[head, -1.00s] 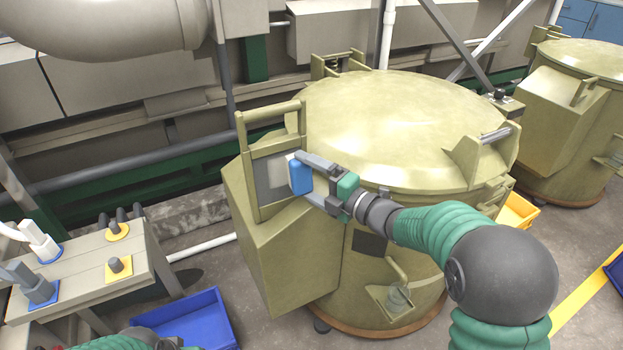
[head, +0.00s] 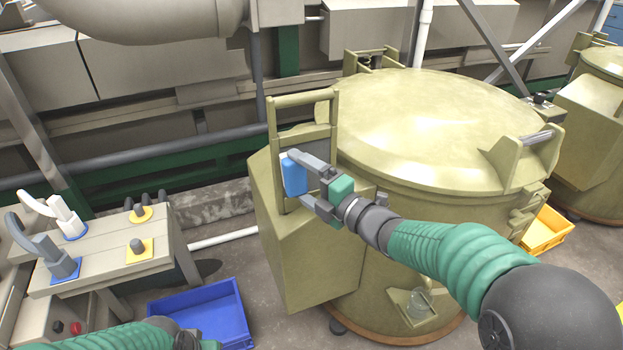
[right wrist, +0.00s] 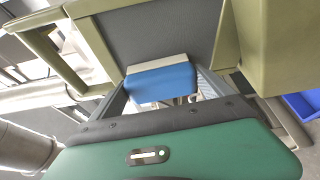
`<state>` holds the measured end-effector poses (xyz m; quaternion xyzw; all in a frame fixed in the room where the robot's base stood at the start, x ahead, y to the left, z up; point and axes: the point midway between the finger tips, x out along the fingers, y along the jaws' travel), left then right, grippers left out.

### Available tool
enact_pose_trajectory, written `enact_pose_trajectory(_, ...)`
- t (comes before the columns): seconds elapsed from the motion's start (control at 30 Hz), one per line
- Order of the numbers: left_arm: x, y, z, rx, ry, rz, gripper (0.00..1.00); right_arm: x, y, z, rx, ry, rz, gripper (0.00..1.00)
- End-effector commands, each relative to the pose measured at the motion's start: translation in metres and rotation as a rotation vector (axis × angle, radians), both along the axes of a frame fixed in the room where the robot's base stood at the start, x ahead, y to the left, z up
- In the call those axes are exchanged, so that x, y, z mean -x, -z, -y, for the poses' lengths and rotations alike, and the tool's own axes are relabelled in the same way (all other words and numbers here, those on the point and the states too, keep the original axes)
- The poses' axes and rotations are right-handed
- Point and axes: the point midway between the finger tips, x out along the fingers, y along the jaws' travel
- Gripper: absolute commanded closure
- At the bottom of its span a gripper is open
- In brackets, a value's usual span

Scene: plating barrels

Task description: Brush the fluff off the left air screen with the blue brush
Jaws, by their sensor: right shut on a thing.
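The left air screen (head: 313,147) is a grey panel in an olive frame on the side box of the nearer barrel. It fills the upper middle of the right wrist view (right wrist: 205,28). My right gripper (head: 297,182) is shut on the blue brush (head: 293,174), which also shows in the right wrist view (right wrist: 162,82). The brush's pale bristle side faces the screen, at or very close to its surface; I cannot tell if it touches. I make out no fluff; the brush and fingers hide part of the screen. My left gripper (head: 187,341) is partly cut off at the bottom edge.
The frame's handle (head: 303,98) rises above the screen. A bench (head: 110,262) with several fittings stands at left, and a blue crate (head: 228,318) lies on the floor. A yellow crate (head: 546,236) and a second barrel (head: 590,130) are at right.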

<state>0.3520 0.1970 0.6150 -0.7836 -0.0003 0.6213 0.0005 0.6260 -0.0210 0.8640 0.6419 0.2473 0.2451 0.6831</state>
Motion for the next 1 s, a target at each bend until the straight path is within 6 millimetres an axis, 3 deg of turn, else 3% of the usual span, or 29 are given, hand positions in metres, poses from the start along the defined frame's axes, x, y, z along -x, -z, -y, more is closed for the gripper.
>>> enact_pose_trajectory(0.2,0.000,0.011,0.000,0.000,0.000,0.000,0.64,0.008,0.001,-0.017,-0.001,0.001,0.001,0.42)
enact_pose_trajectory(0.5,0.000,0.012,0.000,0.000,0.000,0.000,0.64,0.010,0.001,-0.016,0.000,0.003,0.000,0.42)
enact_pose_trajectory(1.0,0.000,0.026,0.000,0.000,0.000,0.000,0.64,0.062,0.001,0.001,0.000,0.003,0.000,0.42)
